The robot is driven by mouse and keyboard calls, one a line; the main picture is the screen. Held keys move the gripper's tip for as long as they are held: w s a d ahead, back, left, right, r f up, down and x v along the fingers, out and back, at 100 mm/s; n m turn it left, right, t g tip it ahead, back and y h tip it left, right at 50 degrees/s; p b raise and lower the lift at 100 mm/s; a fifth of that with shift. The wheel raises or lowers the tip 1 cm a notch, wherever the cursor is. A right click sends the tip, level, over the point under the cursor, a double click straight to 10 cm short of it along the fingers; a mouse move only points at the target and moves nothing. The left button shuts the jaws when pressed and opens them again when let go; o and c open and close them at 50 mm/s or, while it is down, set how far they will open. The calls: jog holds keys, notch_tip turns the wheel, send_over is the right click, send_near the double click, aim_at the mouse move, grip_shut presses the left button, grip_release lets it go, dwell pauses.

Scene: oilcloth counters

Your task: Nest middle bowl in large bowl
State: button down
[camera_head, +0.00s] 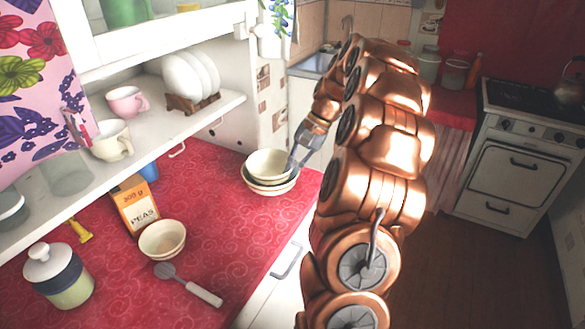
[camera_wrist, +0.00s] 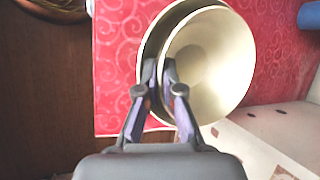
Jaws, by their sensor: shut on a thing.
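The middle bowl (camera_head: 268,163) is cream and sits over the large bowl (camera_head: 270,188) near the counter's right edge in the head view. Its lower part is hidden inside the large bowl; I cannot tell whether it rests on the bottom. My gripper (camera_head: 294,163) is shut on the middle bowl's right rim. In the wrist view my gripper (camera_wrist: 159,75) pinches the wall of the middle bowl (camera_wrist: 212,60). The large bowl (camera_wrist: 150,45) shows as a crescent behind it, to the left.
A smaller cream bowl (camera_head: 162,240) stands apart beside a peas box (camera_head: 135,205). A spatula (camera_head: 188,284) and a lidded jar (camera_head: 58,276) are nearer the front. A shelf (camera_head: 160,135) with cups and plates overhangs the counter's back. Red counter (camera_head: 225,225) is clear around the bowls.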

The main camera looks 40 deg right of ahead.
jog(key=shift+f, duration=0.45)
dwell(0.6)
jog(key=c, duration=1.2)
grip_release()
jog(key=shift+c, duration=0.2)
jog(key=shift+d+r, duration=0.1)
jog(key=v, duration=0.7)
jog(key=shift+r, duration=0.15)
